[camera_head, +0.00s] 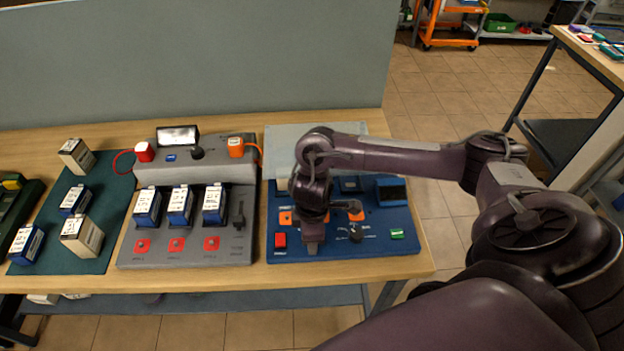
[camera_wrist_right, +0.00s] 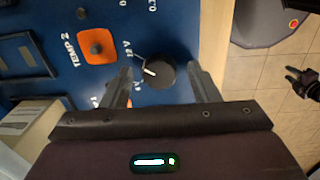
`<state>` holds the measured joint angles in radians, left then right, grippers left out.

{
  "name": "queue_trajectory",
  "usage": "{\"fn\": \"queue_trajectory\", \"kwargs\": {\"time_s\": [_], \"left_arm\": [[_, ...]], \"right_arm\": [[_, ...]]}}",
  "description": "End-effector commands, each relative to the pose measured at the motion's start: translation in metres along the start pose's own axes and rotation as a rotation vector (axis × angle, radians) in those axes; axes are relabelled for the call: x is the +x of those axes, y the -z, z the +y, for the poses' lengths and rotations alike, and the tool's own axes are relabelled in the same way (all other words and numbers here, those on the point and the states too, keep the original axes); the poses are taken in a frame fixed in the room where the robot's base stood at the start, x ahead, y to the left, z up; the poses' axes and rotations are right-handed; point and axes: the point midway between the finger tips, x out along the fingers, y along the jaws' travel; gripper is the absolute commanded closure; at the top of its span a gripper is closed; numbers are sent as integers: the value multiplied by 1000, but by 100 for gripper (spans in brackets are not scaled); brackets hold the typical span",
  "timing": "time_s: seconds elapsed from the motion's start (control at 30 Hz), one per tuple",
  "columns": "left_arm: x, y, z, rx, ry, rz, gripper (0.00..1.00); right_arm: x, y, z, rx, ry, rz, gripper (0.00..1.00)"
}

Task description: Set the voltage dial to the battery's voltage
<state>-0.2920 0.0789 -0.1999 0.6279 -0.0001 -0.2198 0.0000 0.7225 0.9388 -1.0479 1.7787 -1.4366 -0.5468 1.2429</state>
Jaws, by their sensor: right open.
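The black voltage dial (camera_head: 355,232) sits on the blue panel (camera_head: 345,249), right of my right gripper (camera_head: 313,248) in the head view. In the right wrist view the dial (camera_wrist_right: 158,72) lies between the open fingers of my right gripper (camera_wrist_right: 162,88), just ahead of their tips; contact cannot be told. Its white pointer line aims left, near printed marks; one reads "12 V". A cream box (camera_wrist_right: 38,122), perhaps a battery, stands on the panel in the wrist view. Its voltage label is not visible. A small dark shape (camera_wrist_right: 297,82) at the right edge may be my left gripper.
Orange-plated controls (camera_wrist_right: 96,46), a red button (camera_head: 280,240) and a green one (camera_head: 397,234) are on the panel. Left of it stands a grey charger (camera_head: 185,256) with three blue batteries (camera_head: 180,207). A green mat (camera_head: 110,215) holds several more. My arm covers part of the panel.

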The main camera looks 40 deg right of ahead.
Motion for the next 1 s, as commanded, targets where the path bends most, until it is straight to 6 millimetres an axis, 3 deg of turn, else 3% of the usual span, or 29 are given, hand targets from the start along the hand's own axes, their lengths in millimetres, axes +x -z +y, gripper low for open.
{"fn": "queue_trajectory", "kwargs": {"time_s": [0.03,0.33,0.67,1.0], "left_arm": [[0,-3,0,0,0,-4,64],[0,-12,1,-1,-1,-17,64],[0,-12,1,0,-1,-18,64],[2,-12,1,0,-1,-18,64]], "right_arm": [[0,0,0,0,0,0,49],[0,0,0,0,0,0,88],[0,0,0,-41,0,2,89],[1,-1,1,-269,-1,13,89]]}}
